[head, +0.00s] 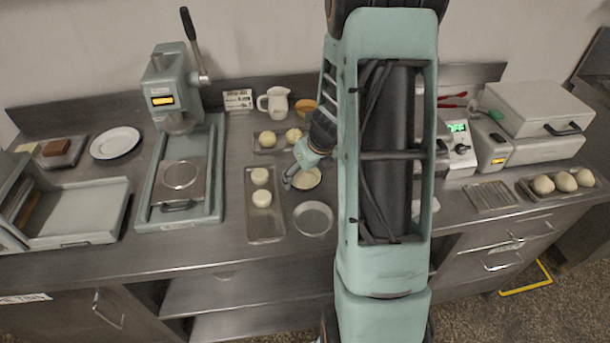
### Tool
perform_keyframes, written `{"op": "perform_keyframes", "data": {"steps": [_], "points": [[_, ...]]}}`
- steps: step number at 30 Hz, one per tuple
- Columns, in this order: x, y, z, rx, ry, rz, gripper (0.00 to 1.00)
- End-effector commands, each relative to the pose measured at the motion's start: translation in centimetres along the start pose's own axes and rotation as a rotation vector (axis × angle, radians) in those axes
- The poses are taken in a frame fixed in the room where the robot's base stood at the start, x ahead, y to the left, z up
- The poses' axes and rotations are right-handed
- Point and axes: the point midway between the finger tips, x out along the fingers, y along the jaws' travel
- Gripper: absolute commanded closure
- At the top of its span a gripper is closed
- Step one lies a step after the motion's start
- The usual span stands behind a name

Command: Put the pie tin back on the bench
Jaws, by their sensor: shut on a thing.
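A round pie tin with a pale filling (309,180) is at my gripper, over the middle of the steel bench (232,250). My gripper (290,183) is shut on the left side of this tin. The tin looks roughly level; I cannot tell whether it touches the bench. My arm hides part of its right side. A second, empty round tin (313,218) stands on the bench just in front of it.
A tray with two pale dough rounds (265,228) lies to the left, and another dough tray (267,151) behind. A lever press (180,130) stands farther left. A cream jug (275,103) is at the back. My arm hides the bench to the right.

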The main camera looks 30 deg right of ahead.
Motion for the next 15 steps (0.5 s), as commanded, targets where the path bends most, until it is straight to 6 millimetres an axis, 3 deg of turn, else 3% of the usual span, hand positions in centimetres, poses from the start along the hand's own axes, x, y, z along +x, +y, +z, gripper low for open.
{"op": "perform_keyframes", "data": {"steps": [6, 7, 11, 15], "points": [[0.42, 0.00, -0.18, 0.000, 0.000, 0.000, 0.55], [0.33, 0.00, -0.15, 0.000, 0.000, 0.000, 0.26], [0.27, 0.00, -0.14, 0.000, 0.001, 0.000, 0.11], [0.27, 0.01, -0.14, 0.000, 0.001, 0.000, 0.10]]}}
